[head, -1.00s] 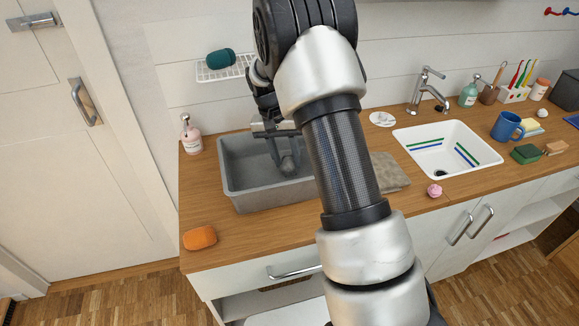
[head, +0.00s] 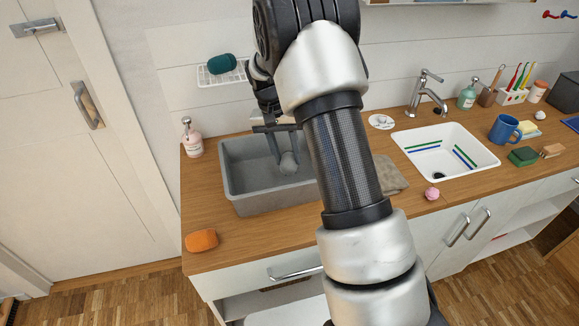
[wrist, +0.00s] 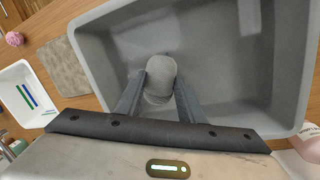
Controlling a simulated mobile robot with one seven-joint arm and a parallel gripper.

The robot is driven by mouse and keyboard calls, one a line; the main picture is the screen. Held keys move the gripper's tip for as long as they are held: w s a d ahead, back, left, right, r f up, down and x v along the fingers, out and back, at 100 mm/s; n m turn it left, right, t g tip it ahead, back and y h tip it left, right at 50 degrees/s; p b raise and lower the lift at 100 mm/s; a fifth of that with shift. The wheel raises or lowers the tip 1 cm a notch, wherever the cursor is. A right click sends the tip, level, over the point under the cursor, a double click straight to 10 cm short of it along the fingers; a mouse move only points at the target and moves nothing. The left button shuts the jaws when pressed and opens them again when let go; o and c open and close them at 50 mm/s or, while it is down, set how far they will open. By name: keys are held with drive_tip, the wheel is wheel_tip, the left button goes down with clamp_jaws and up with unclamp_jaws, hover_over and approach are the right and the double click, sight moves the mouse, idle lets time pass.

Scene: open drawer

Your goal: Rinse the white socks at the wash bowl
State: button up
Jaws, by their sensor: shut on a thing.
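The grey wash bowl (head: 243,201) stands on the wooden counter at the left; its inside fills much of the wrist view (wrist: 225,60). My gripper (head: 281,155) reaches down into the bowl from above. Its fingers are shut on a pale grey rounded bundle (head: 289,164), which appears to be the socks. In the wrist view the bundle (wrist: 160,72) sits between the two fingertips, inside the bowl walls. I cannot tell whether it touches the bowl floor. No water is clearly visible.
An orange soap-like block (head: 201,240) lies front left, and a pink pump bottle (head: 193,138) stands left of the bowl. A grey-brown cloth (head: 389,174) lies to the right, then a white sink (head: 480,166) with a tap (head: 430,92). A wire rack (head: 210,79) hangs behind.

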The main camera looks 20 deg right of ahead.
sight(287, 156)
drive_tip(key=s+d+p+v, duration=0.1)
drive_tip(key=d+p+v, duration=0.1)
drive_tip(key=p+v, duration=0.4)
drive_tip(key=shift+v, duration=2.2)
idle(0.5)
drive_tip(key=p+v, duration=0.2)
drive_tip(key=v, duration=0.2)
drive_tip(key=shift+s+d+p, duration=0.1)
drive_tip(key=shift+d+p, duration=0.25)
drive_tip(key=shift+p, duration=0.05)
idle(0.4)
